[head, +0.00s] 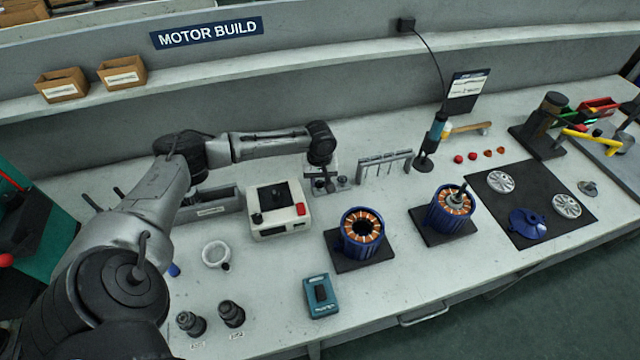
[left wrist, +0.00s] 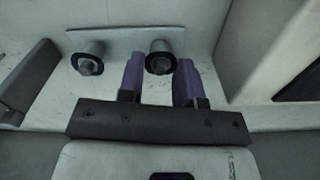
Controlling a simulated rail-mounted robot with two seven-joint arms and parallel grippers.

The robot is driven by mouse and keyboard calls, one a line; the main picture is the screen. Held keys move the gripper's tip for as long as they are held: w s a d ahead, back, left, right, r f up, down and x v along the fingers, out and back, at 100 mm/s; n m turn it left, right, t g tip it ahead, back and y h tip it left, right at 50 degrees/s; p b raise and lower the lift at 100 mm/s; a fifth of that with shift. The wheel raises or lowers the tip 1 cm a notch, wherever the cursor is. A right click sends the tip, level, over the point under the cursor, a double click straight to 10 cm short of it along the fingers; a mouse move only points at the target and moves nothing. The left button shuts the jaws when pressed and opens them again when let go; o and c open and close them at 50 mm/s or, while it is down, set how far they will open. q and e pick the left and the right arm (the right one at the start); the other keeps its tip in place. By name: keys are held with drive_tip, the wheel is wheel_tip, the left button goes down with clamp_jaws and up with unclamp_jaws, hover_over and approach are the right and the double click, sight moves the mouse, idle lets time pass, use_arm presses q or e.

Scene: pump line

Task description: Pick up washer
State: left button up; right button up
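Two light, round posts or stacks stand side by side on a pale plate in the left wrist view. Each shows a dark ring at its near end, which looks like a washer: one ring (left wrist: 148,64) on the right and one ring (left wrist: 77,62) on the left. My left gripper (left wrist: 160,62) is open, with its purple fingers on either side of the right one in the picture. I cannot tell whether they touch it. In the head view my left gripper (head: 325,184) is low over the small stand (head: 343,183), partly hiding it. My right gripper is not in view.
A white box with a red button (head: 277,212) stands left of the gripper, and a grey rack (head: 384,163) to the right. Two blue motor housings (head: 361,232) (head: 451,209) sit on dark mats nearer the front. The bench front around the teal device (head: 321,296) has free room.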

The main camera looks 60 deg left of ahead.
use_arm(q)
drive_tip(key=shift+c, duration=1)
drive_tip(key=shift+b, duration=0.55)
drive_tip(key=r, duration=0.2)
drive_tip(key=r+p, duration=0.1)
drive_tip(key=r, duration=0.2)
drive_tip(key=shift+w+d+r, duration=0.1)
drive_tip(key=shift+d+r, duration=0.1)
drive_tip(key=w+d+r+p, duration=0.1)
drive_tip(key=w+d+r, duration=0.1)
drive_tip(key=d, duration=0.3)
drive_tip(key=w+d+r+p, duration=0.2)
drive_tip(key=d+r, duration=0.2)
drive_tip(key=d, duration=0.1)
drive_tip(key=shift+w+d, duration=0.15)
drive_tip(key=shift+w, duration=0.1)
drive_tip(key=shift+r, duration=0.1)
drive_tip(key=shift+r, duration=0.1)
